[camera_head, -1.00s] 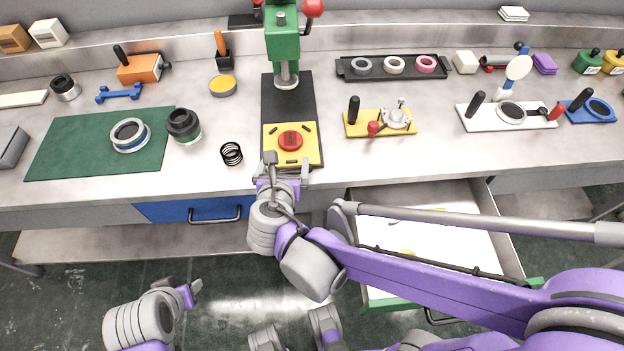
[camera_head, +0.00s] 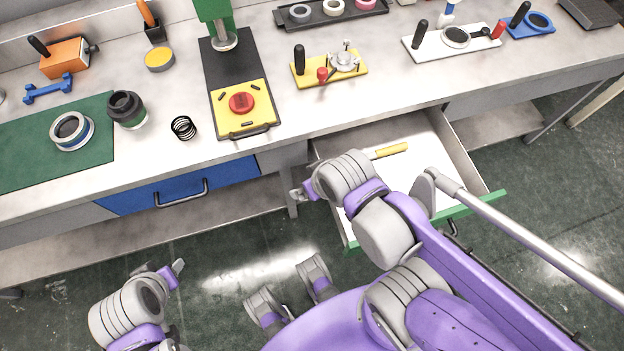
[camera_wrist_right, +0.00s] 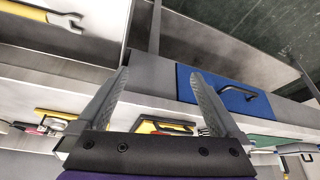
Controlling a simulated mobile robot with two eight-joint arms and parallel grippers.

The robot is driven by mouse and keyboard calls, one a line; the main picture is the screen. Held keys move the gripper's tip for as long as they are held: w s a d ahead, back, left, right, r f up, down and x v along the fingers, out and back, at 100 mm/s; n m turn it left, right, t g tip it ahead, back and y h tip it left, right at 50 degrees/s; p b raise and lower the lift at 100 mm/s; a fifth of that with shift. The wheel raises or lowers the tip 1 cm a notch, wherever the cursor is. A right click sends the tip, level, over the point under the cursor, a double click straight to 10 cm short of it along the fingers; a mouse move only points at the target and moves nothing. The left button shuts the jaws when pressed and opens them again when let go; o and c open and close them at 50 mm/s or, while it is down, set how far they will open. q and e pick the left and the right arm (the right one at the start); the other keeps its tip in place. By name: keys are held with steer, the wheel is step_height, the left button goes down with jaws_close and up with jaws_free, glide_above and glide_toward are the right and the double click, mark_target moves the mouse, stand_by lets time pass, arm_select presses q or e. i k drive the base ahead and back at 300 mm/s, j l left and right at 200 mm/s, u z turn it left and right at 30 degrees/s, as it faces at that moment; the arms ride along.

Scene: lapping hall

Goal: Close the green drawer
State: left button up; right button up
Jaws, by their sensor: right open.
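The green drawer (camera_head: 482,203) stands pulled out below the bench on the right, its green front and dark handle partly hidden by my right arm. A yellow-handled tool (camera_head: 391,150) lies inside on the white bottom. My right gripper (camera_head: 303,192) is at the drawer's left side, near the bench's front edge. In the right wrist view my right gripper (camera_wrist_right: 155,75) is open, with nothing between its fingers. A metal wrench (camera_wrist_right: 58,20) lies in the open drawer at upper left there. My left gripper (camera_head: 178,268) is low at left, over the floor, too small to judge.
A blue drawer (camera_head: 130,201) with a dark handle is shut left of the open one. The bench above carries a press with a yellow base (camera_head: 240,120), a black spring (camera_head: 183,128) and a yellow fixture plate (camera_head: 325,77). Floor is clear right of the drawer.

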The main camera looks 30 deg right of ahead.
mark_target(432, 139)
steer(key=k+l+z, duration=0.4)
steer(key=k+l, duration=0.3)
steer(key=k+z, duration=0.1)
steer(key=z, duration=1.05)
steer(key=j+z, duration=0.25)
